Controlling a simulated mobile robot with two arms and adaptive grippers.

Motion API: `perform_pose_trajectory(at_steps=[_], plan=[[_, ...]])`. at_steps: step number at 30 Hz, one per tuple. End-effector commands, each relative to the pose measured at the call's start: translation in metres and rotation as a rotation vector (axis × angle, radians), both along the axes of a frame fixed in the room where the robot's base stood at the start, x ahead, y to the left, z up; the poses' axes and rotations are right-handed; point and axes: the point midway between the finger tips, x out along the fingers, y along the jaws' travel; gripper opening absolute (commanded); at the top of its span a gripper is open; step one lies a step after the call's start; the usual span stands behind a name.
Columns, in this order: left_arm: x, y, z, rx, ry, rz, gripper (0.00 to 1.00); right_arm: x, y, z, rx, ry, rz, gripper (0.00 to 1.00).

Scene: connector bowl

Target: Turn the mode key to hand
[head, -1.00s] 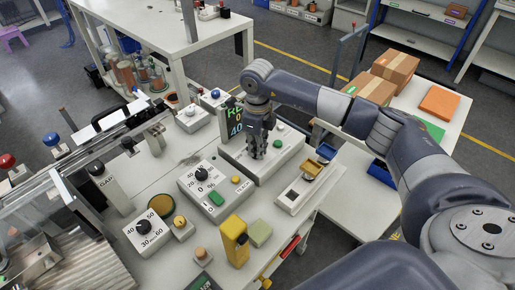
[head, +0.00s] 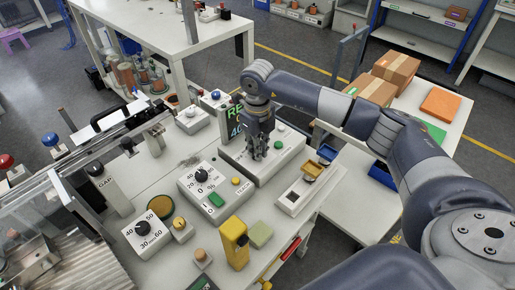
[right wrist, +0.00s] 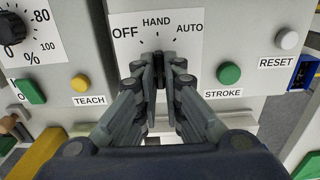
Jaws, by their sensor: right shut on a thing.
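The mode key (right wrist: 158,58) is a dark upright piece on a white panel, between the fingertips of my right gripper (right wrist: 158,66). The fingers close on it from both sides and hide most of it. Its visible end points straight up, toward the HAND label (right wrist: 156,21). The OFF label (right wrist: 125,33) is to the left and the AUTO label (right wrist: 190,27) to the right. In the head view my right gripper (head: 258,153) reaches down onto the white control box (head: 283,158), and the key is hidden there. My left gripper is not in view.
A green STROKE button (right wrist: 228,74) sits close right of the fingers, with a white RESET button (right wrist: 287,39) beyond. A yellow TEACH button (right wrist: 80,83) and a black dial (right wrist: 10,27) are left. A yellow post (head: 236,242) stands nearer on the table.

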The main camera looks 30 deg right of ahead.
Motion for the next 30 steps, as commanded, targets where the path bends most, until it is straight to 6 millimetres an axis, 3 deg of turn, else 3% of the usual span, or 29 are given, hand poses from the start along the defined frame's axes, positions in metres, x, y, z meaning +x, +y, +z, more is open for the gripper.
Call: perform_pose_trajectory(at_steps=[2, 3, 6, 19, 30], plan=[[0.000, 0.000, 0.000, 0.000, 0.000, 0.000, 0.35, 0.001, -0.001, 0.002, 0.000, -0.003, -0.001, 0.00], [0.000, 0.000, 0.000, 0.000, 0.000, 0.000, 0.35, 0.001, -0.001, 0.002, -0.001, -0.003, -0.001, 0.11], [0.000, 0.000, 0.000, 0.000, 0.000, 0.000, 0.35, 0.001, -0.001, 0.002, -0.001, -0.003, 0.000, 0.28], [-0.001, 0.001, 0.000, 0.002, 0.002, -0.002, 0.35, 0.001, 0.000, 0.009, 0.000, -0.003, 0.001, 0.28], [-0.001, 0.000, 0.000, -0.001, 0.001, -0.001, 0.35, 0.002, -0.001, 0.083, -0.001, -0.007, 0.000, 0.28]])
